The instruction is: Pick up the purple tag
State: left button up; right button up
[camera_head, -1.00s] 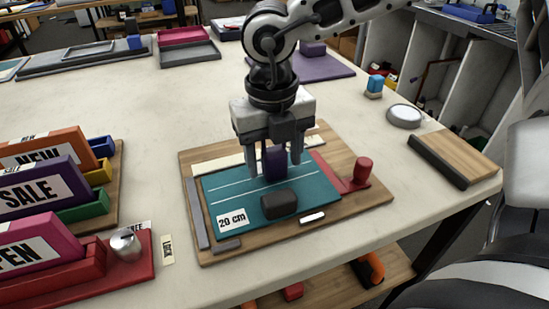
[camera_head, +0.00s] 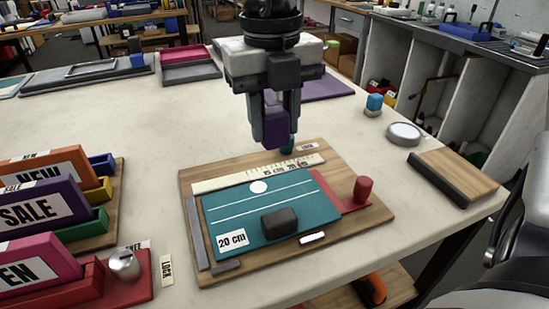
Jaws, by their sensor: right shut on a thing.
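My right gripper (camera_head: 275,132) is shut on a small purple block (camera_head: 271,134) and holds it in the air above the back of the wooden board (camera_head: 375,212). The block hangs upright between the fingers, clear of the teal panel (camera_head: 237,211) on that board. A white round spot (camera_head: 259,187) shows on the panel, below the gripper. A purple sign marked SALE (camera_head: 67,203) stands in a rack at the left, far from the gripper. I cannot tell a separate purple tag beyond these. My left gripper is not in view.
The board also carries a dark block (camera_head: 279,223), a "20 cm" label (camera_head: 232,240), a ruler strip (camera_head: 235,178) and a red knob (camera_head: 363,189). A metal knob (camera_head: 124,264) stands at the lower left.

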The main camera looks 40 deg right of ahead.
notch_tip(320, 180, up, 18)
jog(key=p, duration=0.2)
jog(key=shift+f, duration=0.15)
